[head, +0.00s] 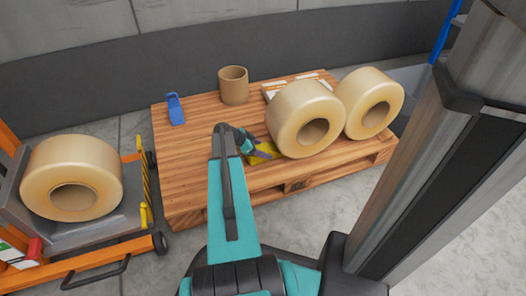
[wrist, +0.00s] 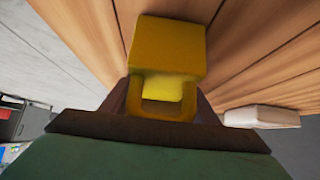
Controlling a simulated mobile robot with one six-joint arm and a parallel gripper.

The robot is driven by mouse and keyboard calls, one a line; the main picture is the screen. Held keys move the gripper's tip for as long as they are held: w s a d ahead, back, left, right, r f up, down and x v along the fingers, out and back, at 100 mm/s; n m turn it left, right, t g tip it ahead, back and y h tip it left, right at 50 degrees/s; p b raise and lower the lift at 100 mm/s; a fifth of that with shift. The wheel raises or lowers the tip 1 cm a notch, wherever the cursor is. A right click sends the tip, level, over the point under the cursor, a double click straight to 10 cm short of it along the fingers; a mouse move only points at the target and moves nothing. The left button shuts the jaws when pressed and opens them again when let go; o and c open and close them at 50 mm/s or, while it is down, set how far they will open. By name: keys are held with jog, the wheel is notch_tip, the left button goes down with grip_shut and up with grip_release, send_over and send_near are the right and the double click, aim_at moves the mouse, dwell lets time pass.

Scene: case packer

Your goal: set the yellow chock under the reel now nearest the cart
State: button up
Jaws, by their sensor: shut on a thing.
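My gripper (head: 250,148) is shut on the yellow chock (head: 264,152), low over the wooden pallet. In the wrist view the yellow chock (wrist: 167,45) sits between the jaws with pallet boards behind it. In the head view the chock is just left of the lower left side of a tan reel (head: 287,104), the pallet reel nearer the cart. I cannot tell whether they touch or whether the chock rests on the boards. A second tan reel (head: 362,92) lies to its right. The orange cart (head: 115,256) stands at left.
Another tan reel (head: 75,165) sits on the cart. The pallet (head: 190,160) also holds a blue object (head: 175,108), a brown cardboard tube (head: 233,88) and flat white-and-orange items (head: 275,87) behind the reels. A grey wall runs behind.

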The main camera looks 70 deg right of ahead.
jog(key=o, duration=1.7)
jog(key=p+v, duration=0.4)
jog(key=v, duration=0.9)
jog(key=shift+w+a+r+p, duration=0.1)
jog(key=shift+a+r+p, duration=0.15)
jog(key=shift+r+p, duration=0.15)
